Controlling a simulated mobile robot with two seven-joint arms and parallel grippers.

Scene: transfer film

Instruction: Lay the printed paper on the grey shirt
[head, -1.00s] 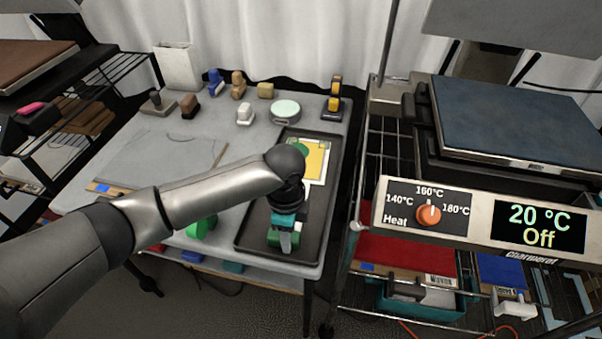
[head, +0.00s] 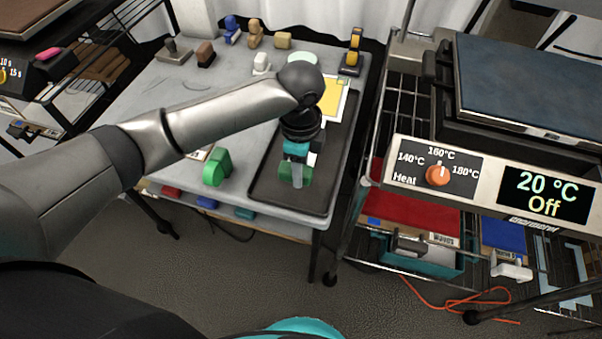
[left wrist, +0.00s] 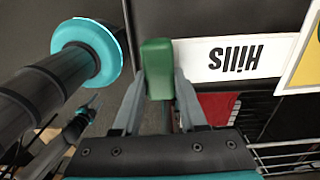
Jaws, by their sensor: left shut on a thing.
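The printed paper (head: 333,100), white-edged with a yellow print, lies in the far part of a dark tray (head: 262,187); my left arm partly covers it. Its corner shows at the right edge of the left wrist view (left wrist: 305,70). My left gripper (head: 297,180) is over the near part of the tray, shut on a green block (left wrist: 156,68). A white strip reading "Hills" (left wrist: 238,58) lies beside the block in the wrist view. Faint outlines on the grey table, partly behind my arm, may be the grey shirt (head: 190,100); I cannot tell its edges.
Small stamps and blocks (head: 254,34) line the table's back. A tape dispenser (head: 351,52) stands at the back right. The heat press (head: 520,95), reading 20 °C and Off, is on a rack at right.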

